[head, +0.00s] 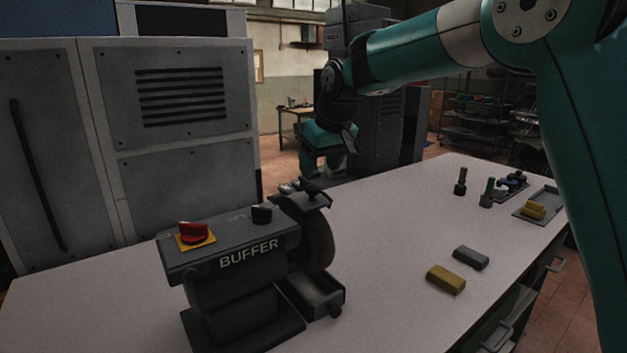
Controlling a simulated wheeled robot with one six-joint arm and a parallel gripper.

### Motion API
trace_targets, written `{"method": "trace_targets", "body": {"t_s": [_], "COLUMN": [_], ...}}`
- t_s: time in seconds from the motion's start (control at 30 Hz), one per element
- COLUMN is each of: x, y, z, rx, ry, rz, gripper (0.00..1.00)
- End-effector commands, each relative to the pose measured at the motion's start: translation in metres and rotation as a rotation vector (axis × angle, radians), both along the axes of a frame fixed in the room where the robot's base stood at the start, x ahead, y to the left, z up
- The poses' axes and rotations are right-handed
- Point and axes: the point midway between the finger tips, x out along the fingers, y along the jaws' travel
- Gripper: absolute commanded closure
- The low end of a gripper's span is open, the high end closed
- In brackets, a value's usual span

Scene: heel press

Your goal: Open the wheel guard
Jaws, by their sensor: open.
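The buffer (235,265) stands on the white bench, with a red switch knob (194,232) on a yellow plate on its top. At its right end is a dark wheel (319,243). The wheel guard (303,200) is a dark cover lying over the top of the wheel, with small fittings on it, and it appears lowered. My gripper (323,167) is above and slightly behind the guard, pointing down. Its jaws are open and empty, and it looks apart from the guard. Part of the wheel is hidden by the guard and housing.
A yellow block (446,280) and a grey block (470,258) lie to the right on the bench (400,220). Dark upright pegs (461,183) and a tray (552,197) with a yellow block are at the far right. A large grey cabinet (180,130) stands behind the buffer.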

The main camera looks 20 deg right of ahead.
Motion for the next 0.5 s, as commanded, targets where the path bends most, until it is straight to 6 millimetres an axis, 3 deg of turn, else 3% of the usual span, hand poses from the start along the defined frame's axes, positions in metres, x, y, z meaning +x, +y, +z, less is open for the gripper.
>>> {"method": "trace_targets", "body": {"t_s": [0.23,0.5], "x": [0.016,0.023], "y": [0.006,0.008], "z": [-0.041,-0.058], "rx": [-0.001,0.000], "ry": [0.004,0.000], "rz": [0.002,0.001], "gripper": [0.41,0.41]}}
